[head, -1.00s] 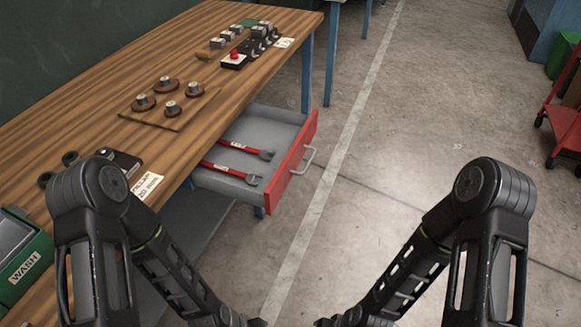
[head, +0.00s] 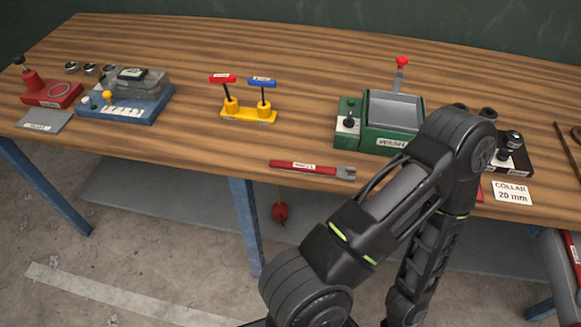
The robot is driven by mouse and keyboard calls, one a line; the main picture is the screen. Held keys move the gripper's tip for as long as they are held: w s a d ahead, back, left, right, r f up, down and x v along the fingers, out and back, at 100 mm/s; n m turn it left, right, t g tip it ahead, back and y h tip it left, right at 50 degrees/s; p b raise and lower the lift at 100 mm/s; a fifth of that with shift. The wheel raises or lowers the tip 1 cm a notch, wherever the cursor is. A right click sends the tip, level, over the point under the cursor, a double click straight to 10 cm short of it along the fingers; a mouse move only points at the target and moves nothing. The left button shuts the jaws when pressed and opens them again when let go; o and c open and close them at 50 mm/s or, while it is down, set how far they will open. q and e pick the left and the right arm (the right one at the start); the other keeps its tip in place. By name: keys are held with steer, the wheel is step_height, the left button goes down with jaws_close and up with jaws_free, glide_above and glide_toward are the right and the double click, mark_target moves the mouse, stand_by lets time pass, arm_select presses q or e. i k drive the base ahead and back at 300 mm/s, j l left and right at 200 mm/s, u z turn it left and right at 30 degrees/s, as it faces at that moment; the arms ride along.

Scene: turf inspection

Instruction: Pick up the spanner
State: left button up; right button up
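A red-handled spanner (head: 305,167) with a grey open jaw lies on the wooden bench top, along its front edge, jaw to the right. The writing on its white label is too small to read. A bit of red (head: 480,193) shows on the bench just beyond my arm, mostly hidden. At the right edge the open drawer (head: 556,262) is partly in view, with a red-handled piece (head: 574,246) in it, cut off by the frame. One of my arms crosses the middle right, apart from the spanner in the picture. Neither gripper shows.
A yellow stand (head: 248,114) holds red and blue T-handles behind the spanner. A green wash box (head: 392,140) stands right of it, near my arm. A blue device (head: 125,104) and a red device (head: 50,93) are on the left.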

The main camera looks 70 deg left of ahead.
mark_target(340, 172)
steer(key=u, duration=2.25)
steer(key=l, duration=0.2)
steer(key=k+z, duration=0.05)
